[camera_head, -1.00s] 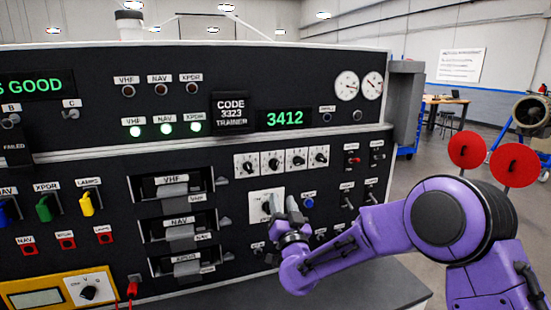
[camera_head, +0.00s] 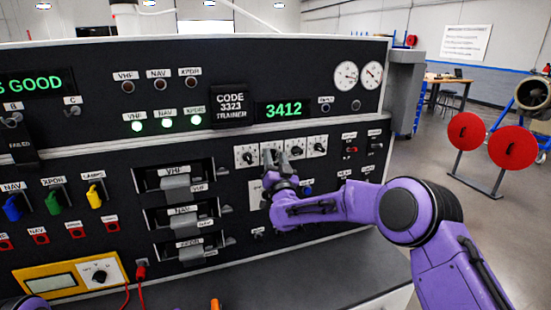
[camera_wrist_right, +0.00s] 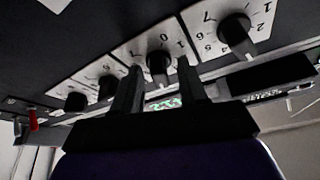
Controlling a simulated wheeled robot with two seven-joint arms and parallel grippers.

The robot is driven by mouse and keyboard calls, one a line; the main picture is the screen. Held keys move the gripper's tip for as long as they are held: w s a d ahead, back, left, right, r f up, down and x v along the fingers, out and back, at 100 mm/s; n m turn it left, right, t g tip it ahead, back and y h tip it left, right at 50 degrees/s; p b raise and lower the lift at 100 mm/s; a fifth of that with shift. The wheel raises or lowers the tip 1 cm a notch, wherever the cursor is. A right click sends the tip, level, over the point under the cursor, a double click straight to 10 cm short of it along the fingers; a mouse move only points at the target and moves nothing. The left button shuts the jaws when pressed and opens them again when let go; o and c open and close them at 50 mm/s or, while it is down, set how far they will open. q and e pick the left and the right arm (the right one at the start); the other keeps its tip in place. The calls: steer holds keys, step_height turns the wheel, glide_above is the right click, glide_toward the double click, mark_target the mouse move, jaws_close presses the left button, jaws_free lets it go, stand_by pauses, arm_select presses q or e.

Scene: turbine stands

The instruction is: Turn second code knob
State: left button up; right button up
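A row of white-plated code knobs sits below the green display (camera_head: 283,111), which reads 3412. My right gripper (camera_head: 284,156) is in front of the second knob from the left and hides most of it in the head view. In the right wrist view the second code knob (camera_wrist_right: 158,64) is black with a pointer on a numbered plate. The right gripper (camera_wrist_right: 158,80) has its fingers apart, one on each side of this knob. I cannot tell whether they touch it. The first knob (camera_head: 247,155) and third knob (camera_head: 297,157) are on either side. My left gripper is not in view.
Slotted modules with handles (camera_head: 182,218) are left of the knobs. Small switches (camera_head: 350,150) are to the right. A yellow meter (camera_head: 70,279) with red leads is at lower left. Red discs (camera_head: 512,148) stand at the right.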

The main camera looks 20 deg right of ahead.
jaws_close()
steer(key=shift+f+n+y+b, duration=0.2)
steer(key=shift+n+y+b, duration=0.4)
steer(key=shift+n+b, duration=0.45)
steer(key=n+y+b, duration=0.2)
steer(key=n+b, duration=0.1)
steer(key=n, duration=0.1)
steer(key=shift+n+t+b, duration=0.25)
steer(key=shift+t+b, duration=0.05)
steer(key=shift+d+r+n+g+y+b, duration=0.1)
steer(key=shift+n+g+y+b, duration=0.1)
steer(key=shift+n+y+b, duration=0.8)
steer(key=shift+r+n+g+y+b, duration=0.15)
steer(key=shift+n+y+b, duration=0.3)
steer(key=shift+n, duration=0.95)
steer(key=shift+o, duration=0.3)
jaws_free()
